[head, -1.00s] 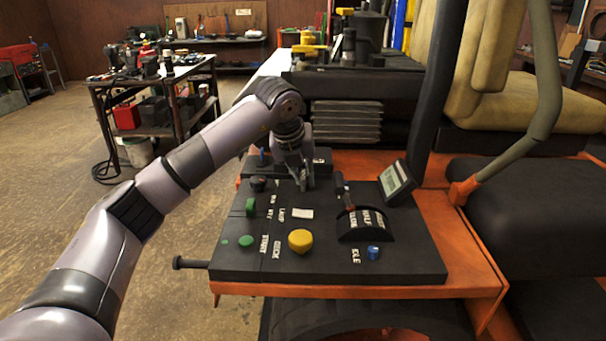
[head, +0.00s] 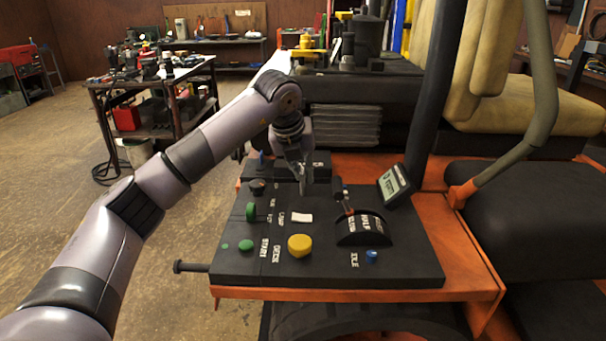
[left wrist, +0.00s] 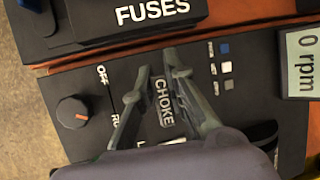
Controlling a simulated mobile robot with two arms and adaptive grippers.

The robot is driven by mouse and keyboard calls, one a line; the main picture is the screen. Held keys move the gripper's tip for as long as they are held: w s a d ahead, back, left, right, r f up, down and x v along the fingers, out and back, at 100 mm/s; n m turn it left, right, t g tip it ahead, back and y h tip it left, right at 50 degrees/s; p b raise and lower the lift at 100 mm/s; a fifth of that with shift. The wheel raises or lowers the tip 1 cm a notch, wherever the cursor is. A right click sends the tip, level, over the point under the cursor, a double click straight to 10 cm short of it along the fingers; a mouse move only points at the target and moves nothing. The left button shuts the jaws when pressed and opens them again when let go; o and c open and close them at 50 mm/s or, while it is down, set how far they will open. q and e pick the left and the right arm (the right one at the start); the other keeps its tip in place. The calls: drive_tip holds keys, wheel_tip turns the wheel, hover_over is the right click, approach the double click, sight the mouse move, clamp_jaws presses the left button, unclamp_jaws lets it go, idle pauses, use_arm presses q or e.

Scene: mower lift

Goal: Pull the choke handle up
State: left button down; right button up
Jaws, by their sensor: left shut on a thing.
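My left gripper (head: 304,188) reaches in from the left over the back of the black control panel (head: 400,262). In the left wrist view its two fingers (left wrist: 156,70) straddle a grey piece marked CHOKE (left wrist: 166,102), the choke handle. The fingers are shut on it. In the head view the fingers and wrist hide the handle, so its height above the panel cannot be told. My right gripper is in neither view now.
Around the hand are a dark knob with an orange mark (left wrist: 72,112), the FUSES box (left wrist: 150,14), the throttle lever (head: 343,195) and a tilted rpm display (head: 394,184). In front are a yellow button (head: 299,245) and a green switch (head: 251,211). A black post (head: 438,90) rises at the right.

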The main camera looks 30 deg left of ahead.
use_arm(q)
drive_tip(key=shift+w+r, duration=0.1)
drive_tip(key=shift+r, duration=0.2)
drive_tip(key=shift+a, duration=0.1)
drive_tip(key=c, duration=2)
unclamp_jaws()
drive_tip(key=shift+o, duration=0.8)
drive_tip(key=v, duration=1.2)
